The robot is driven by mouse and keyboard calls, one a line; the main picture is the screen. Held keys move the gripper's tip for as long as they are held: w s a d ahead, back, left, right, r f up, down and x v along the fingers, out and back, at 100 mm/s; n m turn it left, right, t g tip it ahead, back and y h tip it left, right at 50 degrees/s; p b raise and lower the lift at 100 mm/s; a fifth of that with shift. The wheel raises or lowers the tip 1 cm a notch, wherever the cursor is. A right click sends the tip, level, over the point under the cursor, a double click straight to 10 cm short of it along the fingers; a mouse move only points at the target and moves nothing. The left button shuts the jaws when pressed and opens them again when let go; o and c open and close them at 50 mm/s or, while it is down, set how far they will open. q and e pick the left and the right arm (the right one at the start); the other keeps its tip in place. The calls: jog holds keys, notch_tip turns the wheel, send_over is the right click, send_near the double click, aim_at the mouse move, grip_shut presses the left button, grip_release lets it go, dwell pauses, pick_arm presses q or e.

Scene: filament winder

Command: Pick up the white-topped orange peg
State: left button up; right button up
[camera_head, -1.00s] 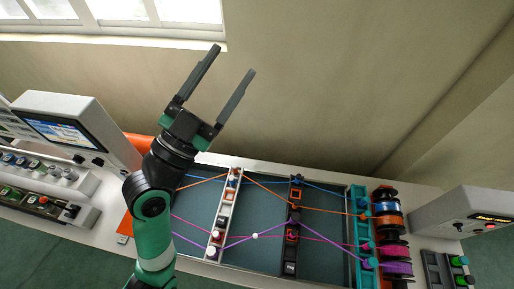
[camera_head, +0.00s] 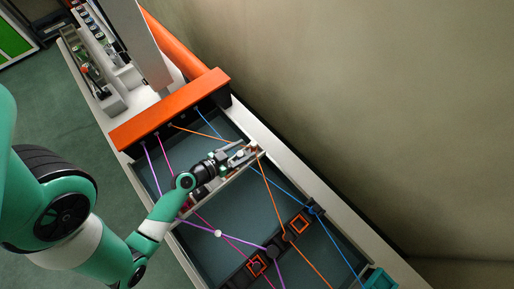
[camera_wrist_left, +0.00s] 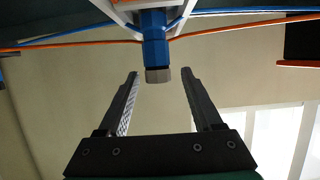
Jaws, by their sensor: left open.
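My left gripper (camera_head: 241,154) is open at the far end of the white rail (camera_head: 222,186) that crosses the winder bed. In the left wrist view its two fingers (camera_wrist_left: 159,76) stand apart on either side of the tip of a blue peg (camera_wrist_left: 154,35) with a pale, whitish cap (camera_wrist_left: 158,75). I see no clear contact. Blue strands meet at this peg, and an orange strand (camera_wrist_left: 240,27) runs behind it. In the head view a small white-and-orange spot (camera_head: 254,146) shows at the rail's end beside the fingertips. A distinct orange peg cannot be made out in the wrist view.
An orange bar (camera_head: 170,108) spans the left end of the bed. A dark rail with orange square frames (camera_head: 257,265) crosses it at lower right. Blue, orange, pink and purple strands stretch across the bed. A white bead (camera_head: 218,233) sits on the purple strand.

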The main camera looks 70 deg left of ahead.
aim_at(254, 143)
pick_arm(q)
jog(key=shift+w+r, duration=0.1)
jog(key=shift+w, duration=0.1)
jog(key=p+x, duration=0.1)
jog(key=x, duration=0.4)
grip_shut()
